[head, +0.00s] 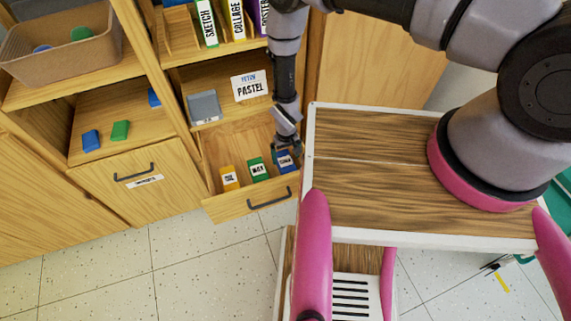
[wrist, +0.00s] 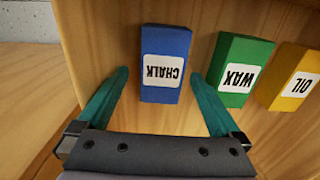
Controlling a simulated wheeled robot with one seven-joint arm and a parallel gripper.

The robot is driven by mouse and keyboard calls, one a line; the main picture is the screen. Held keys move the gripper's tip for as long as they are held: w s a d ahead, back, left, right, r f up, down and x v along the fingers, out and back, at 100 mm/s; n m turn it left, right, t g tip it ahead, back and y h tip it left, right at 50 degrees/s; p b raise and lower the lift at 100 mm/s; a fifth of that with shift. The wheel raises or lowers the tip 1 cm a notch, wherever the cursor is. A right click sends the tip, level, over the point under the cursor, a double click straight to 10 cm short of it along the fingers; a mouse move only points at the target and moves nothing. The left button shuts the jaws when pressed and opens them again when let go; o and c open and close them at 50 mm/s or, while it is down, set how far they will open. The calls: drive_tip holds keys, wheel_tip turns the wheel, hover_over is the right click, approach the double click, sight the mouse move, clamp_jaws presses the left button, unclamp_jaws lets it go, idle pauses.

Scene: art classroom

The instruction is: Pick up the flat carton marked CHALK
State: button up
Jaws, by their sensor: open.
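The flat blue carton marked CHALK (wrist: 165,64) lies in the open drawer, its label upside down in the wrist view. In the head view the CHALK carton (head: 284,162) is at the right end of a row of three, partly covered by my gripper. My gripper (wrist: 160,88) is open, with one teal finger on each side of the carton's near end. No contact shows. In the head view my gripper (head: 287,146) reaches down into the drawer at its right side.
A green WAX carton (wrist: 240,70) and a yellow OIL carton (wrist: 294,77) lie beside the CHALK carton. The open drawer (head: 225,209) has a dark handle. A PASTEL sign (head: 249,87) and a grey box (head: 204,107) are on the shelf above. My gripper is close to the drawer's right wall.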

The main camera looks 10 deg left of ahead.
sight(285, 161)
wheel_tip(285, 161, down, 4)
drive_tip(key=shift+s+a, duration=0.1)
drive_tip(key=shift+a, duration=0.05)
drive_tip(key=c, duration=1.4)
